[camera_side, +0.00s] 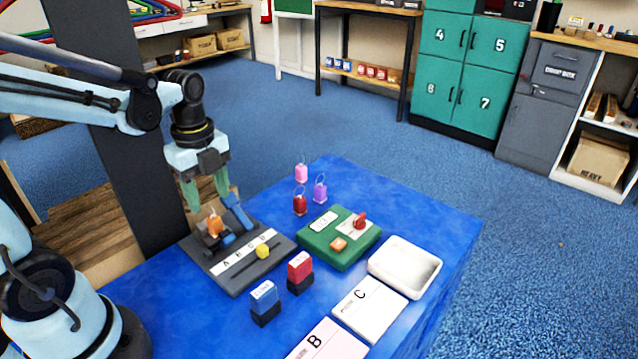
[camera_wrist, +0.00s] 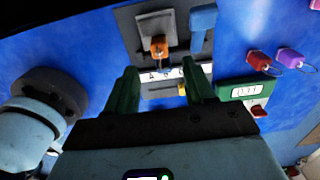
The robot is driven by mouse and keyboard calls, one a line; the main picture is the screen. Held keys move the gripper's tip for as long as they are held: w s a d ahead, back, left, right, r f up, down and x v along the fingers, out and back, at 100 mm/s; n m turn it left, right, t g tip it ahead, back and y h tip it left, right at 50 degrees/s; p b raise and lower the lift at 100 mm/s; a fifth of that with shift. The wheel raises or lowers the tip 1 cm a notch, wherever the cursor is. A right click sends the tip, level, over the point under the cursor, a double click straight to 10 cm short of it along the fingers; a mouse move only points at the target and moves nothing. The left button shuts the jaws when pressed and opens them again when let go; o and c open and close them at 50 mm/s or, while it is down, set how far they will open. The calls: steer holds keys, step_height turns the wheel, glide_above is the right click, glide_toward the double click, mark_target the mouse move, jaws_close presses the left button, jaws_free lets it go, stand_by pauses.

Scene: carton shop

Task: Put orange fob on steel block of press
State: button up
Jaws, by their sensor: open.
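The press (camera_side: 237,262) is a dark grey base with a lettered white strip, a yellow knob (camera_side: 263,251) and a blue lever (camera_side: 237,212). The orange fob (camera_side: 215,225) is at the press's back left. In the wrist view the orange fob (camera_wrist: 158,47) overlaps the near edge of the grey steel block (camera_wrist: 153,23), its ring pointing towards my gripper; full contact with the block I cannot tell. My gripper (camera_side: 207,193) is open, its green fingers pointing down above the press. The wrist view shows a gap between my gripper's fingertips (camera_wrist: 159,68), with the fob beyond it.
A green device (camera_side: 318,244) with a red knob stands right of the press. Red (camera_side: 300,204), purple (camera_side: 320,189) and pink (camera_side: 301,173) fobs stand behind. Blue (camera_side: 264,302) and red (camera_side: 299,272) stamps, a white tray (camera_side: 432,272) and lettered pads are nearer.

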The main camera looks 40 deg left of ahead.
mark_target(214, 218)
step_height(214, 218, up, 5)
steer(key=w+d+f+n+t, duration=0.1)
steer(key=d+n+t, duration=0.6)
steer(key=n, duration=1.1)
steer(key=shift+d, duration=0.5)
